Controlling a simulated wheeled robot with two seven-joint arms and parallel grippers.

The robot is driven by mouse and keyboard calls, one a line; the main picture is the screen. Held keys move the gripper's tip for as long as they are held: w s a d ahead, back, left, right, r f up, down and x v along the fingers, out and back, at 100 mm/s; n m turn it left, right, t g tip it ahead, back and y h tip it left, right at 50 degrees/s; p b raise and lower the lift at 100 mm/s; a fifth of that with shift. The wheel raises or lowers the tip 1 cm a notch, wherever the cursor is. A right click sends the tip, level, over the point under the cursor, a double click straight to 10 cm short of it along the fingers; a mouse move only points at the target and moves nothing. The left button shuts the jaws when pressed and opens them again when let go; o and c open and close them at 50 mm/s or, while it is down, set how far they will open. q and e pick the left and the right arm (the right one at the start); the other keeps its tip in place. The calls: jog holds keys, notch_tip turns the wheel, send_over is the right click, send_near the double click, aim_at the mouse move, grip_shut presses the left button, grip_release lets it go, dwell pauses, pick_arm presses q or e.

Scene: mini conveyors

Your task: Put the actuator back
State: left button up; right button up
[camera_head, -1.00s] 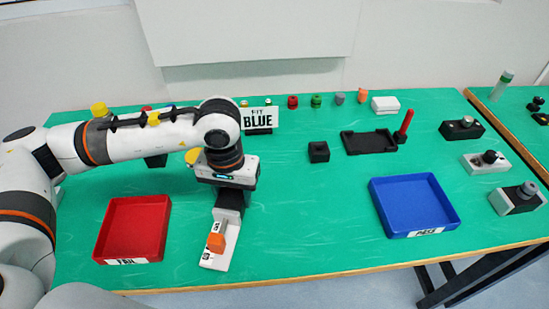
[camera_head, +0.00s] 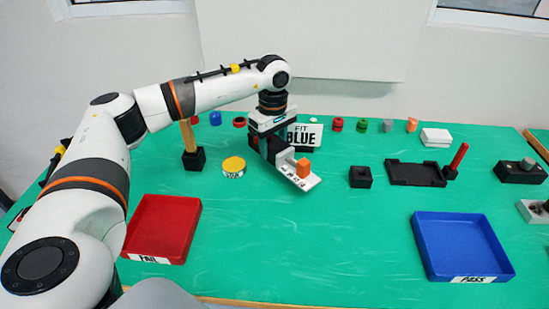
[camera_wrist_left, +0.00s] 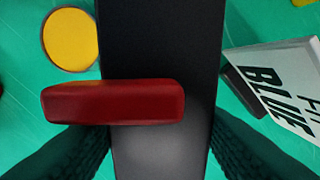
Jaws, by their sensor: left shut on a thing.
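My left gripper (camera_head: 267,145) is shut on a black-and-white device that I take to be the actuator (camera_head: 310,183). I cannot tell whether the device touches the table. My right gripper is not in view.
A yellow-topped round container (camera_head: 233,166) stands close left of the device, and a black holder (camera_head: 194,159) beyond it. A red FAIL tray (camera_head: 150,259) is front left, a blue PASS tray (camera_head: 482,279) front right. A small black block (camera_head: 360,177) stands to the right. The middle front is clear.

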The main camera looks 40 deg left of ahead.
aim_at(273, 155)
pick_arm(q)
jog(key=shift+f, duration=2.05)
jog(key=o, duration=1.4)
jog(key=shift+f, duration=0.15)
jog(key=shift+r, duration=0.35)
notch_tip(273, 155, up, 12)
jog(key=shift+d+f+b, duration=0.1)
jog(key=shift+f+b, duration=0.05)
jog(key=shift+b, duration=0.15)
